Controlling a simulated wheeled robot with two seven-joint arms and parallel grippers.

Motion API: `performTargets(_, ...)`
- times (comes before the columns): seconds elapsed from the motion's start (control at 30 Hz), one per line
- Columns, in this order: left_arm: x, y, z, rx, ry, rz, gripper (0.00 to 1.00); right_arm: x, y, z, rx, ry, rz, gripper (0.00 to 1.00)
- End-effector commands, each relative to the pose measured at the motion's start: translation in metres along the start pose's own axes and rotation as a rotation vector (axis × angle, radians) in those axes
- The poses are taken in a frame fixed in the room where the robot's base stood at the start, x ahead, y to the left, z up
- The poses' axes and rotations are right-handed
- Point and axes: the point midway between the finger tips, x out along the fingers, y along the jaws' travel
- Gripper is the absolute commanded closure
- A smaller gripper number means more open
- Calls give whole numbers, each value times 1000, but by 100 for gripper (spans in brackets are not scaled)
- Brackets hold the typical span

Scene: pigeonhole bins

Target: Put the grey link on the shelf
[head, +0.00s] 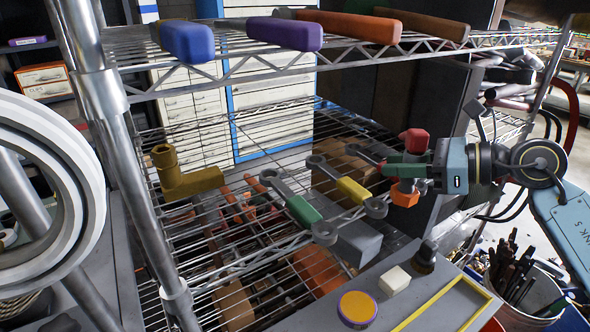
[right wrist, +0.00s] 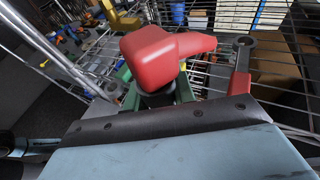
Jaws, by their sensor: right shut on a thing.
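Grey links with coloured middles lie side by side on the wire shelf (head: 228,262) in the head view. One link (head: 300,207) has a green middle, another (head: 352,190) a yellow one. A third grey link end (head: 360,153) shows beside my gripper; the rest of it is hidden. My right gripper (head: 400,168) is shut on a red piece (head: 415,140), above the right part of the shelf. The red piece (right wrist: 165,55) fills the middle of the right wrist view, with a dark neck under it. An orange part (head: 404,197) shows below the fingers. My left gripper is not in view.
A mustard elbow piece (head: 185,180) stands at the shelf's left. An upper wire shelf with blue (head: 187,42), purple (head: 284,33) and orange (head: 350,26) bars overhangs. A metal post (head: 125,150) stands left. A panel with a yellow-topped button (head: 357,308) is in front.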

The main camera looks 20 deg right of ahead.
Motion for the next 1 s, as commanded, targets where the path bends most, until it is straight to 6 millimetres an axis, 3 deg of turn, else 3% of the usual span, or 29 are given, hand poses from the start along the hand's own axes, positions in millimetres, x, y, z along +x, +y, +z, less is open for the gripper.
performTargets(0.13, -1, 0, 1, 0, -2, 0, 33, 2, -1, 6, -1, -4, -3, 100)
performTargets(0.27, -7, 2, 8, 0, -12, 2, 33, 18, 0, 13, -3, -5, -2, 100)
performTargets(0.5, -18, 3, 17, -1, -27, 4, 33, 60, -1, 27, -2, -7, -2, 100)
performTargets(1.0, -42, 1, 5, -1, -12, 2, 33, 158, -1, 56, 1, -8, -2, 100)
